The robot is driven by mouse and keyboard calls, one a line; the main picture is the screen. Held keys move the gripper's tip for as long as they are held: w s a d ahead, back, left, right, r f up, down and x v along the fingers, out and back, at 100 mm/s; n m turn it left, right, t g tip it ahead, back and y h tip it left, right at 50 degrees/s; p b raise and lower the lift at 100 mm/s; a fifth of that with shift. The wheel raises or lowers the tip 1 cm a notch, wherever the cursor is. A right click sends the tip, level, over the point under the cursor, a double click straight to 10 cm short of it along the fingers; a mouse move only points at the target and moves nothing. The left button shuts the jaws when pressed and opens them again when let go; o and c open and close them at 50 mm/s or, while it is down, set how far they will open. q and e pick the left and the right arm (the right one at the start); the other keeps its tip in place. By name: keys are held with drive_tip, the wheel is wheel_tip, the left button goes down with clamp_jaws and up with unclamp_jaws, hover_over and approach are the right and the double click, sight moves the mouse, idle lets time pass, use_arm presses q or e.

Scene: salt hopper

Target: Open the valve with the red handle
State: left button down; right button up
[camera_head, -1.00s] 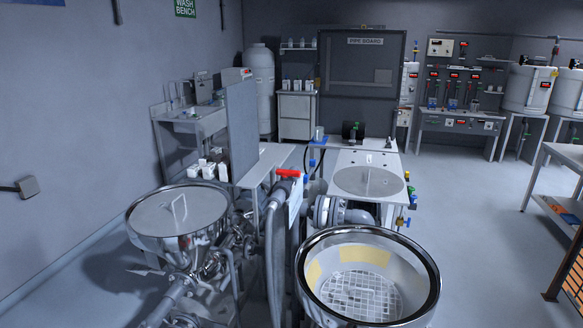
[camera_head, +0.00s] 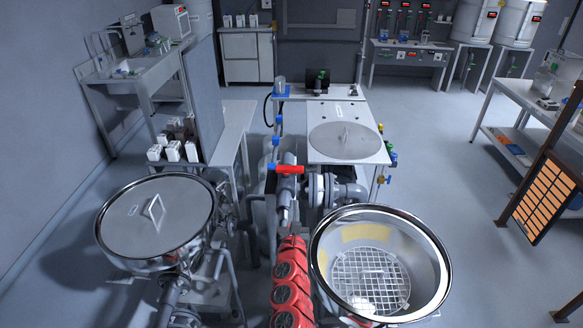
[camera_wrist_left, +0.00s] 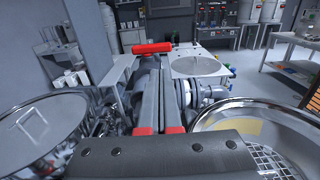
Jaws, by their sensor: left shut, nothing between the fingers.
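The valve's red handle (camera_head: 290,169) is a short bar lying crosswise on top of the pipework between the two hoppers, with a blue part at its left end. My left gripper (camera_head: 285,190) reaches in from the bottom centre; its fingers are together and empty. The tips appear just on the near side of the handle; I cannot tell whether they touch it. In the left wrist view the red handle (camera_wrist_left: 152,47) lies crosswise beyond the tips of the closed fingers (camera_wrist_left: 162,72). The valve body below the handle is mostly hidden by the gripper. My right gripper is not in view.
A lidded steel hopper (camera_head: 155,258) stands at left and an open hopper with a grid (camera_head: 432,228) at right, close beside my arm. Behind are flanged pipes (camera_head: 343,191) and a table with a round lid (camera_head: 376,118). Open floor lies at right.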

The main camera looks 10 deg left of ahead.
use_arm(q)
drive_tip(key=b, duration=0.4)
approach(295, 171)
drive_tip(key=w, duration=0.3)
drive_tip(key=shift+w+a+r, duration=0.15)
drive_tip(key=shift+w+a, duration=0.05)
drive_tip(key=shift+w, duration=0.45)
drive_tip(key=shift+w+a, duration=0.2)
drive_tip(key=shift+w, duration=0.4)
drive_tip(key=shift+w+a, duration=0.2)
drive_tip(key=shift+w, duration=0.4)
